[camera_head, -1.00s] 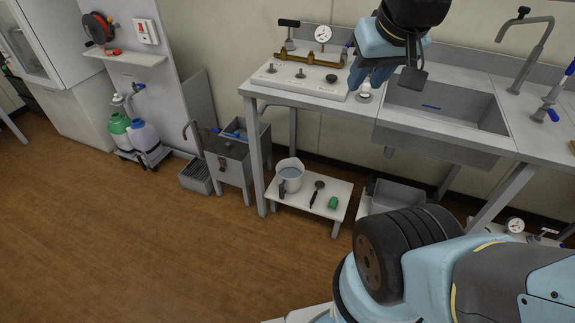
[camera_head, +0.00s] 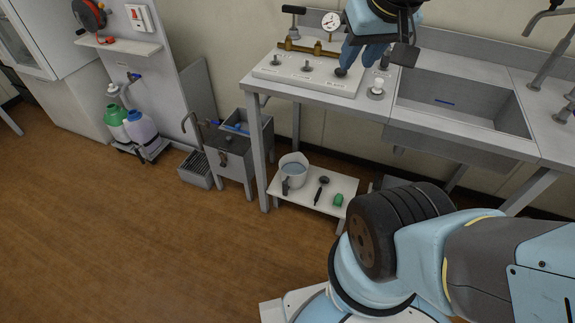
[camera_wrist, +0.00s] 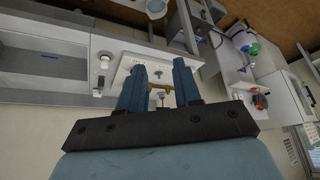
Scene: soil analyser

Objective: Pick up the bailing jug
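The bailing jug (camera_head: 293,170) is a whitish, open-topped jug with a grey handle, standing upright on a low white stand (camera_head: 326,206) below the bench. A pale round vessel that looks like it shows at the top edge of the wrist view (camera_wrist: 155,8). My gripper (camera_head: 360,66) has blue fingers and hangs over the bench, well above and to the right of the jug. In the wrist view my gripper (camera_wrist: 158,68) has its fingers apart with nothing held between them. The white panel and brass pipe show beyond them.
A dark ladle (camera_head: 321,188) and a green block (camera_head: 338,200) lie beside the jug. The bench holds a white panel (camera_head: 300,70) with knobs and brass pipe. A sink (camera_head: 460,100) is to the right, a grey cabinet (camera_head: 232,165) left. The floor (camera_head: 190,250) in front is clear.

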